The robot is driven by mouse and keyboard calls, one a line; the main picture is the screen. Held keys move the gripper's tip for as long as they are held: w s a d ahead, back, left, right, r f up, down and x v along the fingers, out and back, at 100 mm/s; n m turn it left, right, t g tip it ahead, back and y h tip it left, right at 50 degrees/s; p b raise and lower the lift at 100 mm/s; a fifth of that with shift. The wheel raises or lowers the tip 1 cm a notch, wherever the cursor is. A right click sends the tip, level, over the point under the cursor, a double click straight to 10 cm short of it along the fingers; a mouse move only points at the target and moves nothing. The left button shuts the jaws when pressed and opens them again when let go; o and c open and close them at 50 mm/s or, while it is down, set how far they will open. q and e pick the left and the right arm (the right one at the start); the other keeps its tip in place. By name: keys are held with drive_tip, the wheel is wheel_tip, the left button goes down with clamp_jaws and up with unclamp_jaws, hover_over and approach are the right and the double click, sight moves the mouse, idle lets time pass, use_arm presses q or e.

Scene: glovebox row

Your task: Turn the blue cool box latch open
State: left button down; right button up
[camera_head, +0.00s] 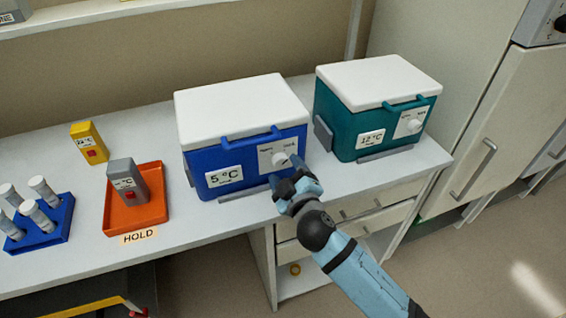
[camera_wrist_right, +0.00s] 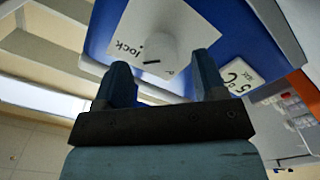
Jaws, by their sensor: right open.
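The blue cool box (camera_head: 205,158) stands on the bench with its white lid closed and a "5 °C" label on its front. Its latch is a round white knob (camera_head: 279,159) on a white plate at the front right. In the right wrist view the knob (camera_wrist_right: 160,53) has a dark mark, and the word "lock" shows on the plate. My right gripper (camera_head: 289,172) is in front of the knob. In the right wrist view its two fingers (camera_wrist_right: 163,80) are apart, one on each side of the knob in the picture. Contact cannot be told. My left gripper is not in view.
A teal cool box (camera_head: 345,135) labelled "12 °C" stands to the right. An orange tray (camera_head: 150,212) with a grey device (camera_head: 128,182), a yellow device (camera_head: 90,145) and a blue tube rack (camera_head: 58,232) are at the left. Drawers (camera_head: 340,213) are below the bench.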

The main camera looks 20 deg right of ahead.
drive_tip(key=shift+w+a, duration=0.1)
drive_tip(key=shift+w, duration=1.1)
drive_tip(key=c, duration=0.9)
